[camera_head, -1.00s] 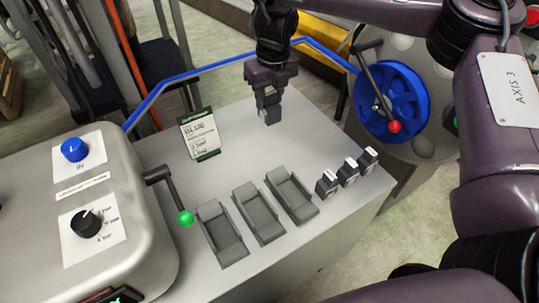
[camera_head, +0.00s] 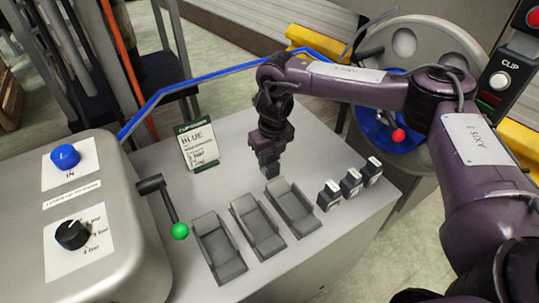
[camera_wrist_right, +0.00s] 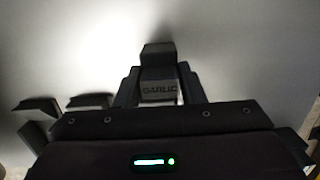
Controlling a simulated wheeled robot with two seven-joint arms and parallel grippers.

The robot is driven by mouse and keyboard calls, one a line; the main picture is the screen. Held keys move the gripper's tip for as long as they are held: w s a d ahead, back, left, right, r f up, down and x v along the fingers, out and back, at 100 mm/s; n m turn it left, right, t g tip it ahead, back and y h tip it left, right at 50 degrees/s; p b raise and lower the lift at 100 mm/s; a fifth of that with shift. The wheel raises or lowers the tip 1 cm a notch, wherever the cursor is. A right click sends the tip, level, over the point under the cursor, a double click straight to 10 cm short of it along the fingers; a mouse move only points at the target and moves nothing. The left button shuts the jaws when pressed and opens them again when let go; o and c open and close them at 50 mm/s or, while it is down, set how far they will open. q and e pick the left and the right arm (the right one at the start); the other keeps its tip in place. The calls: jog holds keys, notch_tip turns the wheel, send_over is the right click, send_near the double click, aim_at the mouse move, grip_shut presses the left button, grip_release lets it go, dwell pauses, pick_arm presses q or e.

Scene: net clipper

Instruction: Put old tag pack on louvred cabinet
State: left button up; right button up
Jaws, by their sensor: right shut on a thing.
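My right gripper (camera_head: 268,164) is over the grey worktop (camera_head: 235,128), just behind three dark empty-looking holders. In the head view the pack is mostly hidden by the gripper. I cannot tell whether the pack touches the worktop. No louvred front can be picked out, so I cannot point to the louvred cabinet. My left gripper is not in view.
Three holders (camera_head: 257,228) lie on the worktop, with three small labelled packs (camera_head: 351,182) to their right. A sign reading "BLUE" (camera_head: 198,145) stands behind.

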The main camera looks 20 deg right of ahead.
jog(key=shift+f, duration=0.15)
jog(key=o, duration=1)
